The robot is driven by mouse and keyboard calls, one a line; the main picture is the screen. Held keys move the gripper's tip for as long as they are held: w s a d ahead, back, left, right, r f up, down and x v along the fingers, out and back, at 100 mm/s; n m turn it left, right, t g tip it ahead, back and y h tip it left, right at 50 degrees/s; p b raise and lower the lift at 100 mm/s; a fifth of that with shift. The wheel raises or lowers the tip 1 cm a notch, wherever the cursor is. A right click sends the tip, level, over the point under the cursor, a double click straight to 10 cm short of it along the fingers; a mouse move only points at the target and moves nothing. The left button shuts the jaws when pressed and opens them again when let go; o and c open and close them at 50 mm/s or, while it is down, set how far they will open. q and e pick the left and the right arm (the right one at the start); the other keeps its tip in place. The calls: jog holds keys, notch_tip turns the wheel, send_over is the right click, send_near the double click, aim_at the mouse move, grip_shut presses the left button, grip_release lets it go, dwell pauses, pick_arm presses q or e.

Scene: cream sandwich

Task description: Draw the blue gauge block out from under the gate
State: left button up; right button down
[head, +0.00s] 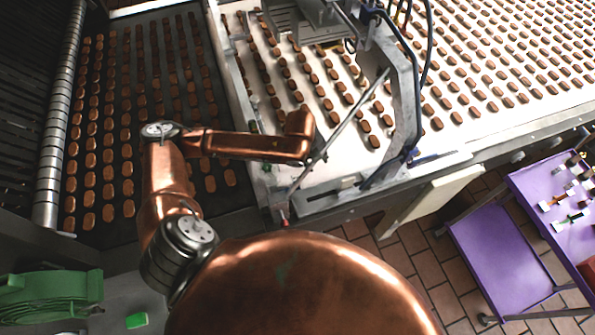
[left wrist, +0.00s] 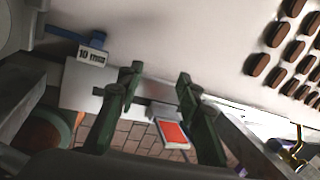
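In the left wrist view a flat blue piece (left wrist: 76,36), which looks like the gauge block, lies at the upper left on the pale surface. A white tag marked "10 mm" (left wrist: 92,55) is next to it. My left gripper (left wrist: 158,75) has its two green fingers spread with nothing between them; the blue piece is outside them, to the left. In the head view a grey metal gate (head: 402,95) stands across the white belt; my copper left forearm reaches to its left side. I cannot make out the block or the left fingers there. My right gripper is not in view.
Rows of brown biscuits cover the white belt (head: 325,90) and the dark belt (head: 150,75). A thin rod (head: 345,120) slants beside the gate. A purple cart (head: 500,255) with small items stands at right. A green reel (head: 50,293) is at lower left.

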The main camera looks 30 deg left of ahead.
aim_at(298, 177)
pick_arm(q)
jog(key=s+a+g, duration=0.1)
jog(key=s, duration=0.1)
jog(key=s+a+m+g+y, duration=0.1)
jog(key=s+a+g, duration=0.1)
jog(key=s+a, duration=0.1)
jog(key=shift+s+f+m, duration=0.1)
jog(key=shift+s+m, duration=0.2)
jog(key=shift+s, duration=0.05)
jog(key=shift+s+a+f, duration=0.1)
jog(key=shift+s+f, duration=0.05)
jog(key=shift+s, duration=0.1)
notch_tip(298, 177, down, 8)
jog(key=shift+r, duration=0.25)
jog(key=shift+c, duration=0.6)
grip_shut()
jog(key=shift+w, duration=0.1)
